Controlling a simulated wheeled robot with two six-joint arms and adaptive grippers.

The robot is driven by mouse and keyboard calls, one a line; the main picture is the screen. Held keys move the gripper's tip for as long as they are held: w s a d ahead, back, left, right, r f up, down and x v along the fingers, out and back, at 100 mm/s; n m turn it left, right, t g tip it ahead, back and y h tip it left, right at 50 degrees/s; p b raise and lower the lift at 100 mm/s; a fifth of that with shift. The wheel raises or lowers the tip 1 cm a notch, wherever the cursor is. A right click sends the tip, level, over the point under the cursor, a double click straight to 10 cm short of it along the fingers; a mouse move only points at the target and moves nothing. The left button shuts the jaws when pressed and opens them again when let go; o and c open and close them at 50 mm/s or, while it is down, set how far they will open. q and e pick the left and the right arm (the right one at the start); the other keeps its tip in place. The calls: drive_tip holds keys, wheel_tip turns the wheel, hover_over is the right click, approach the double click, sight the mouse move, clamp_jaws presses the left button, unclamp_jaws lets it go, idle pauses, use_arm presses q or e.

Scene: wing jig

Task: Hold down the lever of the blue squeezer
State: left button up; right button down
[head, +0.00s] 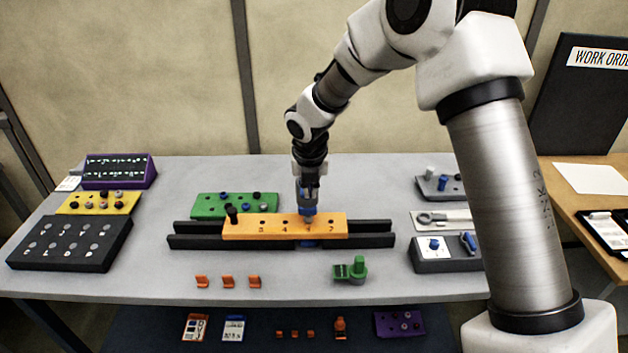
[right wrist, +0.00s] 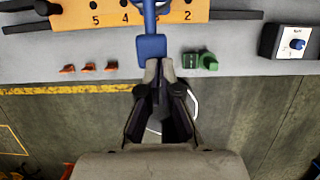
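The blue squeezer (head: 308,244) is at the orange numbered bar (head: 262,227). Its lower part shows at the bar's front face, and more blue shows above the bar just under my right gripper (head: 308,198). In the right wrist view, a blue block (right wrist: 151,47) with a narrower blue frame beyond it lies right at the tips of my right gripper (right wrist: 159,66). The fingertips are close together and overlap the block's near end. Whether they clamp it or only press on it is not clear. My left gripper is out of view.
The bar rests on black rails (head: 365,241). In front are orange clips (head: 228,282) and a green clamp-like part (head: 352,270). A green block (head: 207,206) is behind; a grey box (head: 440,262) with a blue knob stands right.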

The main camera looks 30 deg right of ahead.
drive_tip(key=shift+w+f+p, duration=0.5)
drive_tip(key=shift+w+f, duration=0.3)
drive_tip(key=shift+f, duration=0.05)
drive_tip(key=shift+s+r, duration=0.1)
drive_tip(key=shift+s, duration=0.15)
use_arm(q)
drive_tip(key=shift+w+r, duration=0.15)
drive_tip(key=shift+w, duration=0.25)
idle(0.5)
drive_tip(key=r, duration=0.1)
drive_tip(key=p, duration=0.1)
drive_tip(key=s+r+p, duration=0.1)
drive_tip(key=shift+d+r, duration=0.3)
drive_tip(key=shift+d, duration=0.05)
use_arm(e)
drive_tip(key=v, duration=1.4)
drive_tip(key=shift+s+a, duration=0.25)
drive_tip(key=shift+s, duration=0.1)
